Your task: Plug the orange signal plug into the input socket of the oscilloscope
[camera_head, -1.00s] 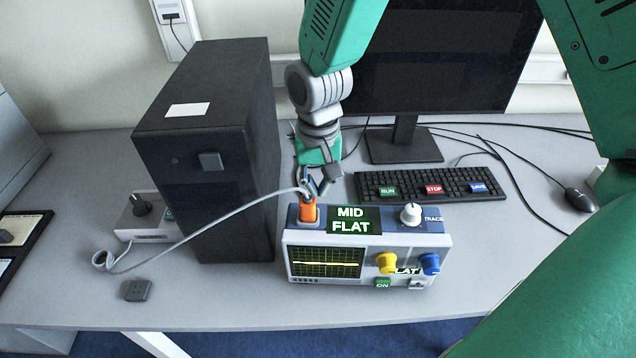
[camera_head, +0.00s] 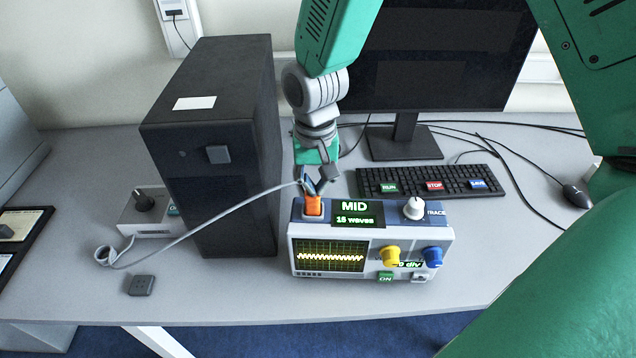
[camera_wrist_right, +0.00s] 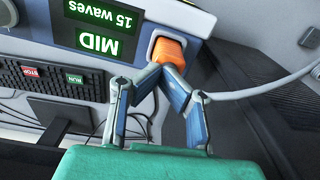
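The orange signal plug (camera_head: 313,206) sits upright in the socket at the top left of the oscilloscope (camera_head: 440,240), with a grey cable running left from it. In the right wrist view the plug (camera_wrist_right: 167,52) stands inside the pale socket rim, its lower end hidden in it. My right gripper (camera_head: 315,190) is at the plug's upper end. Its blue fingers (camera_wrist_right: 164,70) close in on the plug there. The top display reads MID and 15 waves, and the screen (camera_head: 328,256) shows a yellow wave. My left gripper is not in view.
A black computer tower (camera_head: 215,150) stands close on the left. The keyboard (camera_head: 430,182) and monitor (camera_head: 440,60) are behind. A grey knob box (camera_head: 148,215) and a small dark block (camera_head: 140,285) lie left. The front table strip is mostly clear.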

